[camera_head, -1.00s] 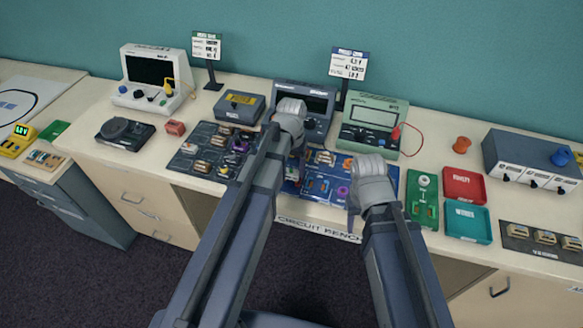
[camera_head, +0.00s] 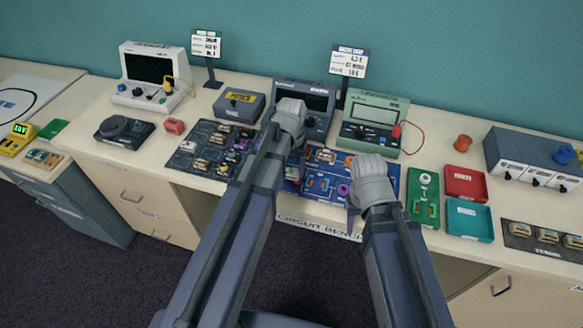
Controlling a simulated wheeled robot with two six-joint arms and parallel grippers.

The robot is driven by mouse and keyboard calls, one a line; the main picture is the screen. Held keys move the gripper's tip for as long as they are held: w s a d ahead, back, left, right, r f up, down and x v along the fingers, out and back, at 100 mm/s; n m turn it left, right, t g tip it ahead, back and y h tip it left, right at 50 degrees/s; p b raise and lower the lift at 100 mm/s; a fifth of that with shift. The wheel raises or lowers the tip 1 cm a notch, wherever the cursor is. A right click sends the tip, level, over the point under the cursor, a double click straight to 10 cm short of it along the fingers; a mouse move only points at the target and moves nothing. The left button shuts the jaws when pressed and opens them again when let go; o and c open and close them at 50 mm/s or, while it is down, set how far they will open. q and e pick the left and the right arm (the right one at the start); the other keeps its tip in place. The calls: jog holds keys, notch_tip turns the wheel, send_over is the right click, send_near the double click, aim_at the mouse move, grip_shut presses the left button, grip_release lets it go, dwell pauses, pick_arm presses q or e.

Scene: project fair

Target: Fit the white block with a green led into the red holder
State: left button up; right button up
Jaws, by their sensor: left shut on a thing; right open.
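My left gripper (camera_head: 290,118) is over the far part of the blue board, in front of the dark blue meter. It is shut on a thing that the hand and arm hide. My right gripper (camera_head: 370,178) is open above the right part of the blue board (camera_head: 392,173); its fingers are mostly hidden by the hand. I cannot make out the white block with a green led. A small red block-like thing (camera_head: 174,127) stands at the left, beside the dark board; I cannot tell whether it is the red holder.
A dark board (camera_head: 190,160) with several small parts lies left of my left arm. A green board (camera_head: 423,212), a red tray (camera_head: 465,196) and a teal tray (camera_head: 469,235) lie at the right. Meters and two sign stands line the back.

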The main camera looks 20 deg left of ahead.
pick_arm(q)
jog(key=shift+f, duration=0.15)
jog(key=o, duration=1.4)
jog(key=shift+r+p, duration=4)
jog(key=shift+r, duration=0.1)
jog(key=s+d+m, duration=0.1)
jog(key=s+d, duration=0.2)
jog(key=s, duration=0.1)
jog(key=s+d+f+m+b, duration=0.1)
jog(key=s+d, duration=0.3)
jog(key=s, duration=0.1)
jog(key=s+d+f+m+y+b, duration=0.1)
jog(key=s+d, duration=0.2)
jog(key=s, duration=0.2)
jog(key=shift+s+d, duration=0.15)
jog(key=shift+d, duration=0.1)
